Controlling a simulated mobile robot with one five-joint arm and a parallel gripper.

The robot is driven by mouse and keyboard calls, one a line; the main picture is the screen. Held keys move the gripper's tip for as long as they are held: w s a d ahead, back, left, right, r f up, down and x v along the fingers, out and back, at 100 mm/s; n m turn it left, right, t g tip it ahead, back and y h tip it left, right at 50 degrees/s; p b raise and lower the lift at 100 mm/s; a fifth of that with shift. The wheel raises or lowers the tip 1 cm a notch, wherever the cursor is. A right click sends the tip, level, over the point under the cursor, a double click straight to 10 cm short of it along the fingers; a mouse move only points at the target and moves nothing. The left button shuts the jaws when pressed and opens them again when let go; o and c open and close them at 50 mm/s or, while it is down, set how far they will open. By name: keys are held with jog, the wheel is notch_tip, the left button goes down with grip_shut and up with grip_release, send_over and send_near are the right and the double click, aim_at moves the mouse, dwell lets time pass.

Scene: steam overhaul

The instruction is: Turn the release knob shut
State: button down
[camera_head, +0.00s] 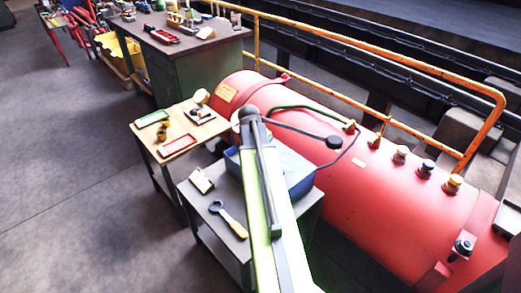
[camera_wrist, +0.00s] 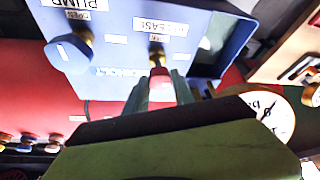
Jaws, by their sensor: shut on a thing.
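In the wrist view, a blue box (camera_wrist: 120,30) carries white labels, one reading PUMP and one that seems to read RELEASE. The release knob (camera_wrist: 157,53) sits under the second label, with a brass part at the panel and a red part reaching toward me. My gripper (camera_wrist: 160,80) has its two teal fingers closed on the red part, one on each side. In the head view, my arm covers part of the blue box (camera_head: 299,176) and hides the knob and my fingers.
A low grey cart (camera_head: 245,249) bears a yellow-handled tool (camera_head: 234,222). A wooden-topped table (camera_head: 180,133) stands behind. A white-faced gauge (camera_wrist: 275,117) is close right of my gripper.

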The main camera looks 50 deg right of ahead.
jog(key=shift+w+m+g, duration=0.15)
jog(key=shift+m+g, duration=0.35)
jog(key=shift+m, duration=0.6)
jog(key=c, duration=1.1)
grip_release()
jog(key=shift+o, duration=0.2)
jog(key=shift+r, duration=0.1)
jog(key=p+v, duration=1.6)
jog(key=v, duration=0.1)
jog(key=shift+a, duration=0.15)
